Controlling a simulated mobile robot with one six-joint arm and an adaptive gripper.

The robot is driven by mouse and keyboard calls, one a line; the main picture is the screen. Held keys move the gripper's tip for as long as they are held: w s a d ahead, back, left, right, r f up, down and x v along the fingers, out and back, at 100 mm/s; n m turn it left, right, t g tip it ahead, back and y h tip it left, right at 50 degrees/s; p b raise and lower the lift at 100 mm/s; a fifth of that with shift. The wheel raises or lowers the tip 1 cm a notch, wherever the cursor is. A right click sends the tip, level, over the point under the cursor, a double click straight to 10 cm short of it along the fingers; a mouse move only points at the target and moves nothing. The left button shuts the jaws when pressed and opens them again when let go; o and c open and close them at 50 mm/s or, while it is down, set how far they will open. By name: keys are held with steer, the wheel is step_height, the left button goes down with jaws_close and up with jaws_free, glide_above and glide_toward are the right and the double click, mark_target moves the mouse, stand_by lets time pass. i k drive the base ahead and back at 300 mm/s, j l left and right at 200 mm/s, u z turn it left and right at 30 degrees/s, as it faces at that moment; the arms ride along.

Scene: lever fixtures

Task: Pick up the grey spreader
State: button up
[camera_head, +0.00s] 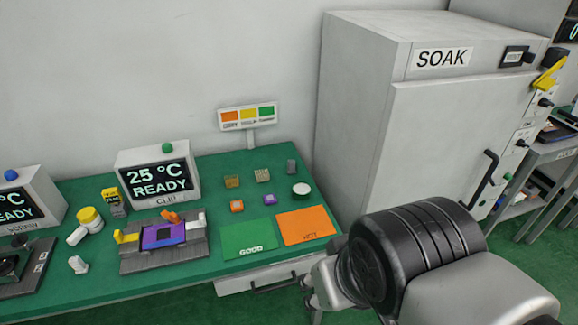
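No object is clearly recognisable as the grey spreader. A small dark grey block (291,166) stands at the back right of the green bench. A small pale grey piece (78,264) lies at the front left of the bench. I cannot tell which of these, if either, is the spreader. My arm's dark joint and silver links show at the lower right, in front of the bench and the SOAK cabinet. The fingers of my gripper do not show.
The green bench (90,291) carries a purple-topped fixture (164,235), a CLIP display (157,177), a green mat (249,239) and an orange mat (306,225). Several small blocks stand behind the mats.

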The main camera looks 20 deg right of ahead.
mark_target(291, 164)
steer(key=i+l, duration=1.15)
steer(key=l, duration=0.1)
